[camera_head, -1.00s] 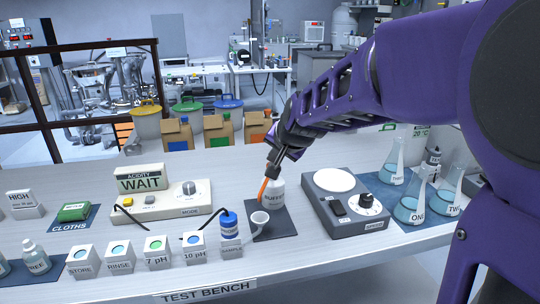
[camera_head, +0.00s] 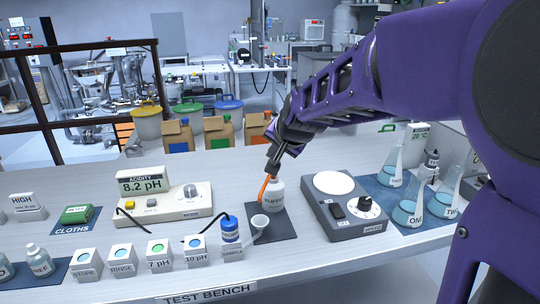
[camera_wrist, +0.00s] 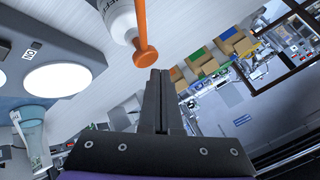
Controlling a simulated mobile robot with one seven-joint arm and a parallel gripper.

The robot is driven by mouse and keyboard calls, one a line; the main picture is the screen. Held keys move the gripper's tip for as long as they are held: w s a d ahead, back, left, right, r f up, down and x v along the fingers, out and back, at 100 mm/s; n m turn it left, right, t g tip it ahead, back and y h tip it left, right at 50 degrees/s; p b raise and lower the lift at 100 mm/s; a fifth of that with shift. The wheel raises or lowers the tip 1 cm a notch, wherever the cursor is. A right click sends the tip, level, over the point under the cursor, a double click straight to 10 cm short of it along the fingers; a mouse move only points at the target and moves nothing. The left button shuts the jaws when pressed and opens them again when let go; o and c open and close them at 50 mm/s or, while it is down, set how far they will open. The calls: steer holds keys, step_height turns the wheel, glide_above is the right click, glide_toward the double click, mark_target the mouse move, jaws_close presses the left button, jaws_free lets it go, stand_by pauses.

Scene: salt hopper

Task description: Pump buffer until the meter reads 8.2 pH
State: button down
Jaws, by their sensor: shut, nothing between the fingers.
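The acidity meter (camera_head: 163,205) stands on the bench, and its display (camera_head: 140,184) reads 8.2 pH. The white buffer bottle (camera_head: 274,197) stands upright on a dark mat (camera_head: 275,228) right of the meter; part of its label shows. Its orange pump (camera_head: 265,186) rises at its top left, and in the wrist view the orange pump head (camera_wrist: 145,58) lies just beyond my fingertips. My gripper (camera_head: 272,170) is shut and empty at the top of the pump; contact is unclear.
Labelled cups, including 7 pH (camera_head: 159,254) and 10 pH (camera_head: 196,251), line the front edge. A grey stirrer (camera_head: 343,205) and flasks (camera_head: 407,209) stand to the right. Green cloths (camera_head: 76,214) lie at left. Bare bench lies behind the meter.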

step_height(320, 180, up, 5)
steer(key=p, duration=0.4)
stand_by(0.8)
